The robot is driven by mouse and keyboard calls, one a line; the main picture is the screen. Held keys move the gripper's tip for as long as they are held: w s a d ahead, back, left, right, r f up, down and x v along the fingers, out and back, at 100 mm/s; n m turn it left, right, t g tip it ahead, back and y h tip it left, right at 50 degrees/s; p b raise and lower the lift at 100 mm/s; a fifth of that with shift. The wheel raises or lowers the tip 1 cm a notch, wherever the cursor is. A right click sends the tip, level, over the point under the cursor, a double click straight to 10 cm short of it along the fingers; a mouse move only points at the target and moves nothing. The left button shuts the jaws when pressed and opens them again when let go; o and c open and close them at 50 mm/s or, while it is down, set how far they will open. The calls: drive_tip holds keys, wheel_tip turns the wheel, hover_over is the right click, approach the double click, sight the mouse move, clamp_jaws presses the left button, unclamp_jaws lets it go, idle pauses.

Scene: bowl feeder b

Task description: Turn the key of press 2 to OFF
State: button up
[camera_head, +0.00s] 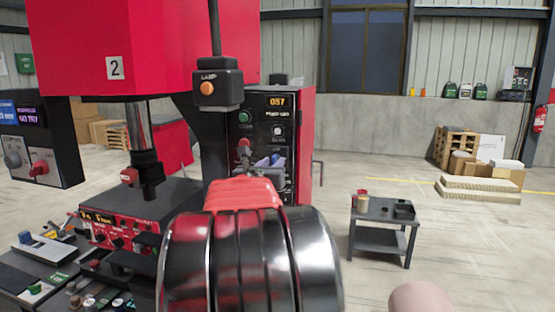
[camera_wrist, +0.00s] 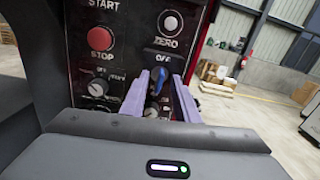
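Press 2 is the red machine whose plate reads 2 (camera_head: 115,67). Its black control panel (camera_head: 262,125) faces me beside the column, with a display reading 097. My gripper (camera_wrist: 161,78) has two purple fingers reaching to the panel, one on each side of the key. They stand apart, and I see no clear contact with it. In the head view my gripper (camera_head: 270,161) is small at the panel, partly hidden behind my arm. The key's exact position mark is unreadable.
A red STOP button (camera_wrist: 100,38) and a selector knob (camera_wrist: 98,86) lie left of the key, the white ZERO button (camera_wrist: 170,23) above. A lamp box (camera_head: 216,84) hangs left of the panel. A small cart (camera_head: 382,240) stands to the right on open floor.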

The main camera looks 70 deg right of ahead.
drive_tip(key=shift+a, duration=0.15)
drive_tip(key=s+a, duration=0.1)
drive_tip(key=a, duration=0.5)
drive_tip(key=shift+a, duration=0.35)
idle(0.7)
